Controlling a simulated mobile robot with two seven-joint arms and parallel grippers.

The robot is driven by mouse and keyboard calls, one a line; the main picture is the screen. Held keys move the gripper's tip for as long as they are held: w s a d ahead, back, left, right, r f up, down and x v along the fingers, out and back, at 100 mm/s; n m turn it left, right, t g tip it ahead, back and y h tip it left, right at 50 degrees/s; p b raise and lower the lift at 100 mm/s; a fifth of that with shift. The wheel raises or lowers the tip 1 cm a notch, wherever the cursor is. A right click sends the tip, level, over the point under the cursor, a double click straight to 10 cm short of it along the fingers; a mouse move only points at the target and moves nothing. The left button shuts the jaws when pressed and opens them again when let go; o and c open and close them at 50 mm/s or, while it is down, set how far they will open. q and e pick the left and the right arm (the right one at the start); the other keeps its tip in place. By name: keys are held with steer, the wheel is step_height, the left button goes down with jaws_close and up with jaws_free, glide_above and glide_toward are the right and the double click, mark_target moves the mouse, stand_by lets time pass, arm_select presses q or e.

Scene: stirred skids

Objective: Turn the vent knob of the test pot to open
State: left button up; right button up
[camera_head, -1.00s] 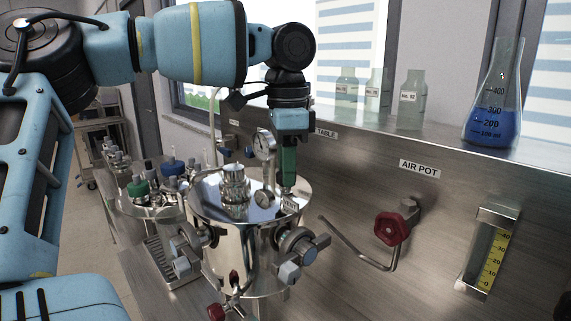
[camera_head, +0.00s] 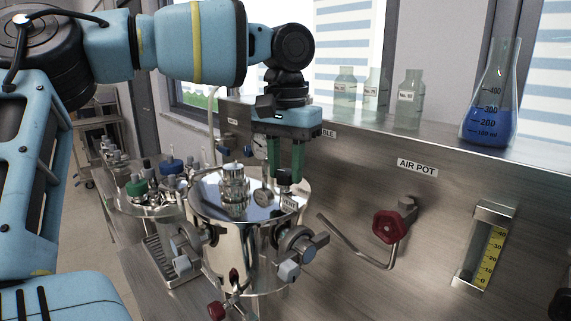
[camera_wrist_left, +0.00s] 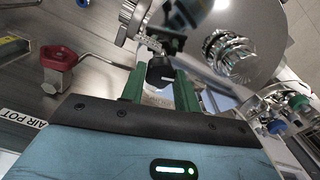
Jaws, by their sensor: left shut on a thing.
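The test pot is a shiny steel vessel (camera_head: 232,255) with a round lid, in the middle of the head view. Its vent knob (camera_head: 284,179) is small and black, on a fitting near the right edge of the lid, above a small tag (camera_head: 290,202). My left gripper (camera_head: 284,170) points straight down over it, with green fingers on either side of the knob. The wrist view shows the black knob (camera_wrist_left: 160,73) between the two fingers, shut on it. The knob's pointer or marking is not readable. My right gripper is not in view.
A gauge (camera_head: 260,148) stands close behind my left gripper, partly hidden. A red valve (camera_head: 389,227) and the "AIR POT" label (camera_head: 417,167) are on the steel panel at right. A flask (camera_head: 490,110) and several bottles stand on the ledge.

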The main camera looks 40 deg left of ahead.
arm_select(q)
steer(key=shift+r+n, duration=0.1)
steer(key=shift+n, duration=0.5)
steer(key=o, duration=1)
steer(key=shift+r+b, duration=0.35)
steer(key=shift+r, duration=3.55)
